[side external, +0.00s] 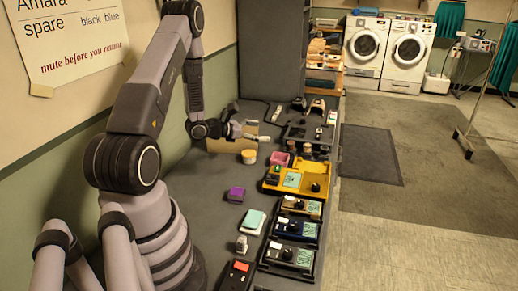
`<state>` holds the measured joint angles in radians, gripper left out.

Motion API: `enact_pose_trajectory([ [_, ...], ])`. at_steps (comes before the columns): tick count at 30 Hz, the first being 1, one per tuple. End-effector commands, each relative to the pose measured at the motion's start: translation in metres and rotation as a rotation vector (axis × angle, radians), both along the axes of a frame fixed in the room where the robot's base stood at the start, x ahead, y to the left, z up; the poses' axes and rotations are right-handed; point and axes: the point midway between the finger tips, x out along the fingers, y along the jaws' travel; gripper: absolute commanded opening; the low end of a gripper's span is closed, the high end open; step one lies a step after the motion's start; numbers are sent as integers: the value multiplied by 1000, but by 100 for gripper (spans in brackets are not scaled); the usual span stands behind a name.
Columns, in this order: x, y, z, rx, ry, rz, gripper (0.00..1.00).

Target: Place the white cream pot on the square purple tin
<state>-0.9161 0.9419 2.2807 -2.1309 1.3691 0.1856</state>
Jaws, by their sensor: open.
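The square purple tin (236,193) lies flat on the grey worktop, with nothing on top of it. A small round pot (249,157) with a pale top and yellowish side stands upright further back. It looks like the cream pot, but it is too small to be sure. My gripper (256,136) is open, above and behind this pot and apart from it.
A pink container (279,159) and a yellow tray (272,182) lie to the right. Black trays line the right edge. A pale green-topped block (253,221) and a small white object (242,244) are nearer. Worktop left of the tin is clear.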

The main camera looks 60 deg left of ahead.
Motion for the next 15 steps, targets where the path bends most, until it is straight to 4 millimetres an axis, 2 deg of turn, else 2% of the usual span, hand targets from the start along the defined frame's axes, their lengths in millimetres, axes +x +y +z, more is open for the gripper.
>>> enact_pose_trajectory([
  [1, 13, -37, 39, 66, -37, -170, 84],
  [4, 13, -114, 96, 205, -78, -511, 84],
  [7, -11, -182, 138, 381, -101, -833, 84],
  [9, -39, -221, 159, 528, -111, -1047, 84],
  [12, -85, -259, 178, 772, -117, -1321, 84],
  [15, -131, -277, 189, 1055, -115, -1551, 84],
])
